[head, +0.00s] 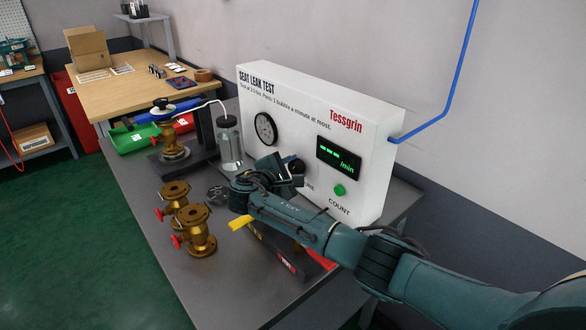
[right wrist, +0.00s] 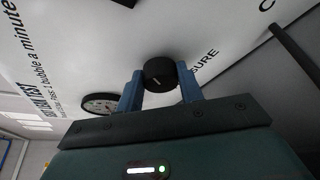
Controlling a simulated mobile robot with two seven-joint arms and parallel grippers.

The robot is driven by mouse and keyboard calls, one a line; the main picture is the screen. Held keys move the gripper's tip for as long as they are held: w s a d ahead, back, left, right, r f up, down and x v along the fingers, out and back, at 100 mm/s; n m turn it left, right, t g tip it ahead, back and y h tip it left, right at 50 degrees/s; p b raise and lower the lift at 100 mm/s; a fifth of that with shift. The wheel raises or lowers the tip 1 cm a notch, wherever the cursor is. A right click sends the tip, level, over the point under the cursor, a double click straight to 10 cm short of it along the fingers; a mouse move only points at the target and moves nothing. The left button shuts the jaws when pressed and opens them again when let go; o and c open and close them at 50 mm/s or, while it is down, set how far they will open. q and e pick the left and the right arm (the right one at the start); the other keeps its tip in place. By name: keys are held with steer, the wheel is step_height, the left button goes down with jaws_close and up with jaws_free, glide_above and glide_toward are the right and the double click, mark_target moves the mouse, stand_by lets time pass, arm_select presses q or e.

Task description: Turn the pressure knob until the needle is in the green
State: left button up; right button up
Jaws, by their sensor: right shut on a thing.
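The white test panel (head: 372,140) stands upright on the grey bench. The needle and any green band are too small to make out. The black pressure knob (right wrist: 159,74) has a pale mark on its face. My right gripper (right wrist: 160,82) is shut on it, one blue finger on each side. In the head view my right gripper (head: 281,171) is at the panel's face, covering part of the "PRESSURE" lettering. My left gripper is out of view.
A green count button (head: 339,190) and a display (head: 339,158) are right of the knob. A glass bubble jar (head: 229,145) stands left of the panel. Brass valves (head: 197,230) with red handles stand in front. A clamped brass valve (head: 170,132) is at the back left.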

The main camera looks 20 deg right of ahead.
steer(key=shift+a+f, duration=0.1)
steer(key=o, duration=1)
steer(key=v, duration=1.3)
